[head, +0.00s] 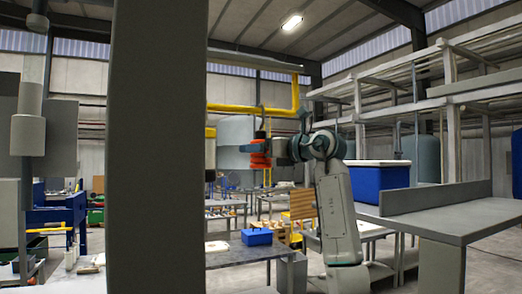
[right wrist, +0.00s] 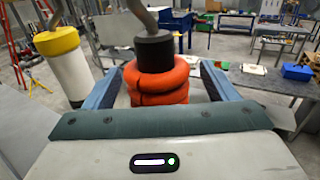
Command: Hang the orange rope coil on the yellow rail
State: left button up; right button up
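The orange rope coil (head: 260,160) hangs upright under a black top with a grey hook; it also shows in the right wrist view (right wrist: 157,84). The yellow rail (head: 235,108) runs across above it in the head view. The hook reaches up to about the rail's height, but its contact with the rail is too small to make out. My right gripper (right wrist: 162,66) is around the coil, one blue finger on each side. A gap shows between the right-hand finger and the coil, so it looks open. My left gripper is not in view.
A white cylinder with a yellow top (right wrist: 62,60) hangs left of the coil in the right wrist view. A wide grey post (head: 155,150) blocks part of the head view. A blue box (head: 378,182) stands at right beside a grey table (head: 465,220). A small blue bin (head: 257,237) sits on a lower table.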

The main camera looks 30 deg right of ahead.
jog(key=shift+s+d+f+b, duration=0.1)
jog(key=shift+s+d+b, duration=0.05)
jog(key=shift+s+b, duration=0.2)
jog(key=b+v, duration=0.5)
jog(key=v, duration=0.5)
